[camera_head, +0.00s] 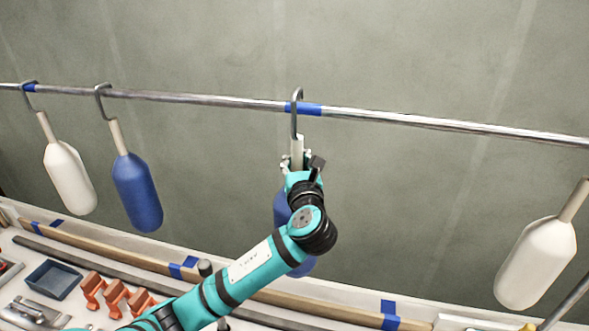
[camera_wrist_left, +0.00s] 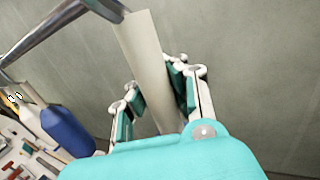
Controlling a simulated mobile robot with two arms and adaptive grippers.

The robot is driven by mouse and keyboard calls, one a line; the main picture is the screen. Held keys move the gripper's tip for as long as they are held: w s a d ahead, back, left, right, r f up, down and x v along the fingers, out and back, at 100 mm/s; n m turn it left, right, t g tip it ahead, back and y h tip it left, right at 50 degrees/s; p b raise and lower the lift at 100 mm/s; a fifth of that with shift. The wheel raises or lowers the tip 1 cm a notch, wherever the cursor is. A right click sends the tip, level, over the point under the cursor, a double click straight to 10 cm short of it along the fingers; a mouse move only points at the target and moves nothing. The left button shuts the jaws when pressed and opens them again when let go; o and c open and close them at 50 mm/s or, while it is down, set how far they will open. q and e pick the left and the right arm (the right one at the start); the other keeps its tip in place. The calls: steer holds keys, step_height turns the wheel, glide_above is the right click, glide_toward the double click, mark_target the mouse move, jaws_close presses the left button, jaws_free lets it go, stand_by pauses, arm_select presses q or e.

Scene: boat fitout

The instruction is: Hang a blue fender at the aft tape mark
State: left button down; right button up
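A blue fender (camera_head: 281,208) hangs upright from my left gripper (camera_head: 297,163), mostly hidden behind the arm. The fingers close on its pale neck (camera_head: 297,147), which also shows between the pads in the left wrist view (camera_wrist_left: 148,60). Its grey hook (camera_head: 294,120) is at the left part of a blue tape mark (camera_head: 308,109) on the rail (camera_head: 430,122). The hook's top stands clearly above the rail; I cannot tell whether it touches. Another blue fender (camera_head: 137,190) hangs on the rail further left. My right gripper is not in view.
A white fender (camera_head: 70,178) hangs at another tape mark (camera_head: 29,88) at far left. Another white fender (camera_head: 537,262) is at right, its hook out of view. Below lie a blue tray (camera_head: 54,279), orange clamps (camera_head: 115,296) and a wooden strip (camera_head: 110,250). The wall behind is bare.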

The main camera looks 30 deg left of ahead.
arm_select(q)
steer(key=shift+w+a+b, duration=0.15)
steer(key=shift+w+b, duration=0.3)
steer(key=shift+w, duration=0.2)
steer(key=shift+w+a+b, duration=0.15)
steer(key=shift+w+b, duration=0.25)
steer(key=shift+w, duration=0.2)
steer(key=shift+w+a+f+b, duration=0.2)
steer(key=shift+w+f+b, duration=0.35)
steer(key=shift+w+f, duration=0.2)
steer(key=shift+w+a+f+b, duration=0.2)
steer(key=shift+w+f+b, duration=0.35)
steer(key=shift+w+f, duration=0.2)
